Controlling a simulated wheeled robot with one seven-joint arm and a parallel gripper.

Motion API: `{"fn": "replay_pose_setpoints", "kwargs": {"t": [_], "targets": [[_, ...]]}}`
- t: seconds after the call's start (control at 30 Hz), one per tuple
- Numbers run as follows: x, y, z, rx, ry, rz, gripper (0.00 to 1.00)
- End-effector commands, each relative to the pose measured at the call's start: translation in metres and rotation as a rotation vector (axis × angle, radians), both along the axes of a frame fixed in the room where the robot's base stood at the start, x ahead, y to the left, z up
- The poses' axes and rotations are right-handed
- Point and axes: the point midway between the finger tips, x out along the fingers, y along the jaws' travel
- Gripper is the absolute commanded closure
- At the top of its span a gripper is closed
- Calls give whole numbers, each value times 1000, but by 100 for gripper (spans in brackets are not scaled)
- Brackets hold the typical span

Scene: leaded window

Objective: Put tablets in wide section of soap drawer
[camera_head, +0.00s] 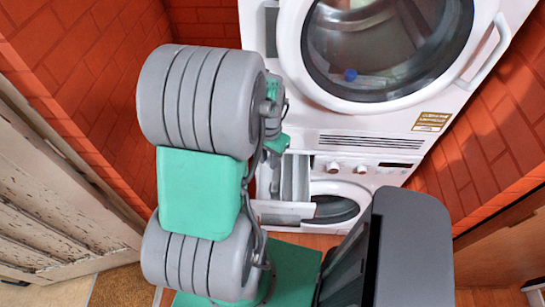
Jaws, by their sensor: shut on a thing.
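The soap drawer (295,178) is pulled out from the upper left of the lower white washing machine. Its long grey-white compartments show from above, with the white drawer front (284,212) at the near end. Its left side is partly hidden behind my arm. The end of my arm with my gripper (277,143) shows only in part, just above the drawer's far left side. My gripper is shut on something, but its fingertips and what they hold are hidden. I cannot make out any tablets in the drawer or elsewhere.
A larger white machine with a round glass door (388,45) stands above the lower machine (385,172), whose round door (333,205) is right of the drawer. Red brick walls (85,70) close in both sides. A worn wooden door (60,200) is at left.

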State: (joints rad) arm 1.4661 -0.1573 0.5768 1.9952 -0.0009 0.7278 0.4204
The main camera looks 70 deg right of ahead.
Motion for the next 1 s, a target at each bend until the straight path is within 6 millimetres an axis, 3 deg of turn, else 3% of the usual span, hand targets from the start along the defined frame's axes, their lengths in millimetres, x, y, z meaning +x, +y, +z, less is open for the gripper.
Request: {"fn": "replay_pose_setpoints", "kwargs": {"t": [0.13, 0.6, 0.9, 0.93, 1.0], "targets": [[-18, 2, -7, 1, 0, -64, 100], [-17, 1, -63, -1, 0, -61, 100], [-16, 1, -64, -1, 0, -60, 100], [-16, 1, -64, -1, 0, -60, 75], [-16, 1, -64, -1, 0, -60, 69]]}}
